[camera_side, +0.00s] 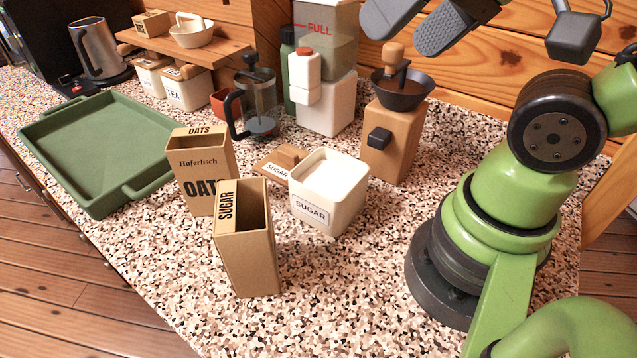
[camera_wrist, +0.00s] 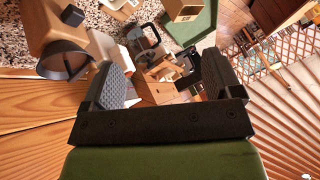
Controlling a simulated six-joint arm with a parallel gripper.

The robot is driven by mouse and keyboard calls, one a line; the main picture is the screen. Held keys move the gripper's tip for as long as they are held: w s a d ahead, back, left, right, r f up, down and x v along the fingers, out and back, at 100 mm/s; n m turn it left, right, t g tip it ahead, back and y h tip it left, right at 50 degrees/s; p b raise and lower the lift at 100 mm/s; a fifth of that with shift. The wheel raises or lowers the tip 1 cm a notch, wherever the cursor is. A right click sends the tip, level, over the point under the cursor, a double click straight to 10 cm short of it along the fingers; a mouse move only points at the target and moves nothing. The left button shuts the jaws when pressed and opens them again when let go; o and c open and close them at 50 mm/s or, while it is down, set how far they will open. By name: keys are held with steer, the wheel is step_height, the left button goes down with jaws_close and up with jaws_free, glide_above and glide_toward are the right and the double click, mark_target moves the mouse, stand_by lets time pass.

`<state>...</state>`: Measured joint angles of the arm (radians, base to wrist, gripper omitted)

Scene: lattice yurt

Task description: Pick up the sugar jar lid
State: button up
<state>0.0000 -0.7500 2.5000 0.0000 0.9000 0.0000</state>
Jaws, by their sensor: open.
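The sugar jar lid (camera_side: 283,160) is a light wooden slab with a knob and a SUGAR label. In the side view it lies on the counter just left of and behind the sugar jar (camera_side: 346,215). The jar is white, upright and uncovered, with white contents up near its rim. My gripper (camera_side: 405,36) is high at the top of the side view, well above the counter, apart from the lid. Its two dark fingers are spread and empty, as the wrist view (camera_wrist: 166,80) also shows. I cannot make out the lid for sure in the wrist view.
Open boxes, one OATS (camera_side: 201,180) and one SUGAR (camera_side: 247,250), stand left of the jar. A grinder (camera_side: 392,145) stands behind it at right, and a French press (camera_side: 258,100) behind the lid. A green tray (camera_side: 100,150) lies left. The front counter is clear.

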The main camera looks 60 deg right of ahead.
steer(key=shift+w, duration=0.1)
steer(key=n+g, duration=0.7)
steer(key=n, duration=1.3)
glide_above(287, 152)
steer(key=d, duration=0.2)
step_height(287, 152, down, 21)
steer(key=shift+h, duration=0.3)
steer(key=f, duration=0.3)
steer(key=a+f, duration=0.1)
steer(key=f, duration=0.2)
steer(key=a+f, duration=0.1)
steer(key=f, duration=0.2)
steer(key=c, duration=1)
